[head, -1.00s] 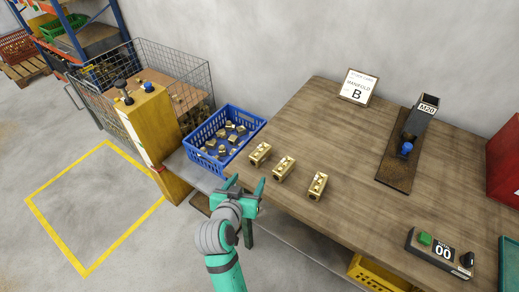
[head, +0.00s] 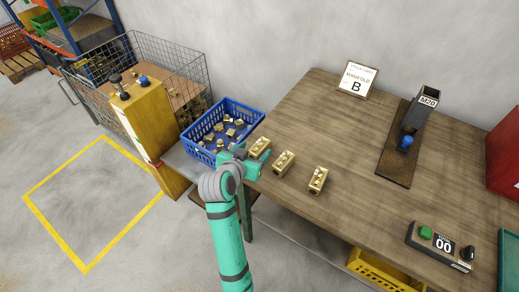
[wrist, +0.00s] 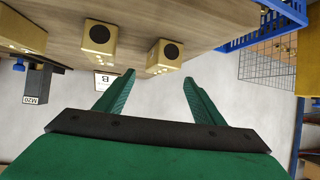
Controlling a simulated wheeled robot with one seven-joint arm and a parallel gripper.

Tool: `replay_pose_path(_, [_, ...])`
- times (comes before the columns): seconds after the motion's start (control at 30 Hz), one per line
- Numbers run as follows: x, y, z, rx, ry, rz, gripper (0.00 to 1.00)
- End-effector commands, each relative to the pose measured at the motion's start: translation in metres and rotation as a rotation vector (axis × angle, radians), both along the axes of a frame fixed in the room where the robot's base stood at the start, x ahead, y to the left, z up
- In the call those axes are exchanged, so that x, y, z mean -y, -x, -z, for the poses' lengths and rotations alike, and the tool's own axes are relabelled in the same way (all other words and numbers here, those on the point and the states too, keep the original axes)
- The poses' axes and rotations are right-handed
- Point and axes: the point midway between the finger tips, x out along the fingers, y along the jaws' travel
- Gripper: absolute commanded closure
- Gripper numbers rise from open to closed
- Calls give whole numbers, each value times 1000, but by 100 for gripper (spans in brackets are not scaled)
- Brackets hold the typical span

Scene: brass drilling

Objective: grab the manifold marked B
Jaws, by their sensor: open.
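Three brass manifold blocks stand in a row on the wooden bench: the left block (head: 260,147), the middle block (head: 284,163) and the right block (head: 318,179). I cannot read a letter on any of them. A card (head: 355,79) at the back of the bench reads "Manifold B". My green gripper (head: 258,166) is open and empty at the bench's front edge, close to the left block. In the wrist view, which looks upside down, the left block (wrist: 165,56) sits just beyond and between the open fingertips (wrist: 158,76). The middle block (wrist: 99,38) is beside it.
A blue crate (head: 238,107) of brass pieces stands left of the blocks. A yellow post with buttons (head: 145,122) and a wire cage (head: 185,65) are farther left. A fixture labelled M20 (head: 421,106) and a counter box (head: 440,245) are on the right. The bench's middle is clear.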

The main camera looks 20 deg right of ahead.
Motion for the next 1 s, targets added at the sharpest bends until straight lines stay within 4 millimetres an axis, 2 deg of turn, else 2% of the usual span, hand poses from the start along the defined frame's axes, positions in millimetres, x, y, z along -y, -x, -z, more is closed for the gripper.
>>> replay_pose_path(0.13, [11, -14, 14, -1, 0, 2, 38])
replay_pose_path(0.3, [21, -26, 22, 0, 0, -1, 38])
replay_pose_path(0.57, [22, -28, 24, 0, 0, -2, 38])
replay_pose_path(0.6, [22, -28, 24, 0, 0, -2, 40])
replay_pose_path(0.8, [22, -28, 24, -1, 1, -2, 88])
replay_pose_path(0.87, [22, -28, 24, -1, 1, -2, 100])
replay_pose_path(1.0, [22, -28, 22, 3, 3, -2, 100])
